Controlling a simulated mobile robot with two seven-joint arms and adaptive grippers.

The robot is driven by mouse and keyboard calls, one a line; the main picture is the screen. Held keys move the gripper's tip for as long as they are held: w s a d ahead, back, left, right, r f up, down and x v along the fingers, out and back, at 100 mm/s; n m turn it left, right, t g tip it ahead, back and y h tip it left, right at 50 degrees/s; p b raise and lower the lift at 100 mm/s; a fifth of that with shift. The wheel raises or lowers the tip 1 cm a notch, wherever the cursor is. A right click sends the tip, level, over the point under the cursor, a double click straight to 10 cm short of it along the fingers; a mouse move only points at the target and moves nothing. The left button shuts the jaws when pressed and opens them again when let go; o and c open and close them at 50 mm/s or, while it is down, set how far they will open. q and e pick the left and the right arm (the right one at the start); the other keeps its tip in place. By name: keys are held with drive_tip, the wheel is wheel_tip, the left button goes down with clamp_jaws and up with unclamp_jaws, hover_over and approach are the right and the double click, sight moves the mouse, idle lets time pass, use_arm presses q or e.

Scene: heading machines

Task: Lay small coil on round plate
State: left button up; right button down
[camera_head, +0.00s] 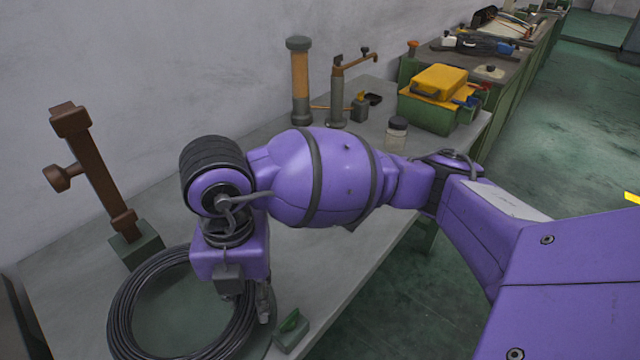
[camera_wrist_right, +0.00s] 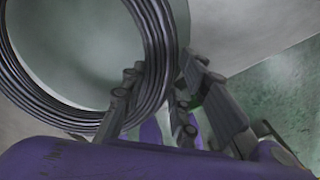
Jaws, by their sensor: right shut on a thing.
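The small coil (camera_head: 125,307) is a ring of black cable at the lower left of the head view, above or on the grey bench. It also fills the upper left of the wrist view (camera_wrist_right: 158,50). My right gripper (camera_head: 258,298) points down at the coil's right side. In the wrist view its fingers (camera_wrist_right: 160,95) are shut on the coil's rim. A grey-green surface, seemingly the round plate (camera_head: 178,312), shows through the ring. I cannot tell whether the coil touches it. My left gripper is not in view.
A brown post on a green base (camera_head: 137,246) stands behind the coil. A small green block (camera_head: 291,331) lies right of the gripper. Further back are an orange column (camera_head: 300,85), a jar (camera_head: 396,132) and a green crate with a yellow case (camera_head: 438,82).

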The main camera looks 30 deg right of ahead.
drive_tip(key=shift+w+f, duration=0.15)
drive_tip(key=shift+w, duration=0.05)
drive_tip(key=f, duration=0.3)
drive_tip(key=shift+w+d+f, duration=0.15)
drive_tip(key=shift+w+f, duration=0.05)
drive_tip(key=shift+w, duration=0.05)
drive_tip(key=c, duration=1.4)
unclamp_jaws()
drive_tip(key=shift+s, duration=0.1)
drive_tip(key=shift+o, duration=0.2)
drive_tip(key=shift+r, duration=0.1)
wheel_tip(320, 180, up, 11)
drive_tip(key=shift+d+r+p, duration=0.1)
drive_tip(key=shift+p, duration=0.2)
drive_tip(key=shift+r, duration=0.3)
drive_tip(key=shift+s+f, duration=0.15)
